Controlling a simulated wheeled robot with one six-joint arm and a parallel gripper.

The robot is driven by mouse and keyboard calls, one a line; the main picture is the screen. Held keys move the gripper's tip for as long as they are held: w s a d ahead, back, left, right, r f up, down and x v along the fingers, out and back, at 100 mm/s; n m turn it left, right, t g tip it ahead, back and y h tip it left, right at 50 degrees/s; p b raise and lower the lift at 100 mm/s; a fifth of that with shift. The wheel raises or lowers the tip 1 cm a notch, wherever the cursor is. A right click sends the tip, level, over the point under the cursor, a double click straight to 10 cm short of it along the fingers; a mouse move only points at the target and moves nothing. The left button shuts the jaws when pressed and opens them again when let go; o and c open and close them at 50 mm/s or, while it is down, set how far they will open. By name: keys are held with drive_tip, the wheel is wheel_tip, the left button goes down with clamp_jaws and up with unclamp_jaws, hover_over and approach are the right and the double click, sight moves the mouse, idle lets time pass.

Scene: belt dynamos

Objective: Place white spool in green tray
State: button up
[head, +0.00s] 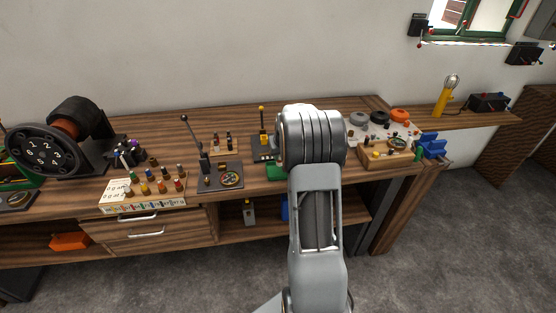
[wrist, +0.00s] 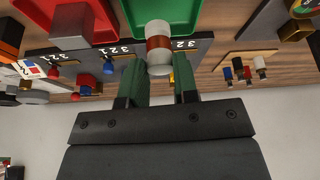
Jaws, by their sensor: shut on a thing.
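In the wrist view my gripper (wrist: 161,88) is shut on the white spool (wrist: 159,31), which has white ends and a copper-brown band around its middle. A green tray (wrist: 190,14) shows at the top centre, behind the spool in the picture; I cannot tell the gap between them. In the head view my arm hides the gripper and spool. A bit of green tray (head: 275,173) shows just left of my arm.
A dark numbered board (wrist: 205,47) with small coloured pieces lies beside the trays. Left on the bench (head: 330,120) are a lever unit (head: 204,165), a rack of coloured pegs (head: 160,188) and a large dynamo (head: 45,150). A wooden tray (head: 378,160) stands right of my arm.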

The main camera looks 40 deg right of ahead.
sight(278, 165)
drive_tip(key=shift+w+a+f, duration=0.2)
drive_tip(key=shift+w+f, duration=0.1)
drive_tip(key=shift+f, duration=0.1)
drive_tip(key=shift+s+p+x, duration=0.2)
drive_tip(key=shift+p+x, duration=0.1)
drive_tip(key=shift+x, duration=0.85)
drive_tip(key=shift+a+f, duration=0.2)
drive_tip(key=shift+f, duration=0.45)
drive_tip(key=shift+f, duration=0.1)
drive_tip(key=o, duration=0.9)
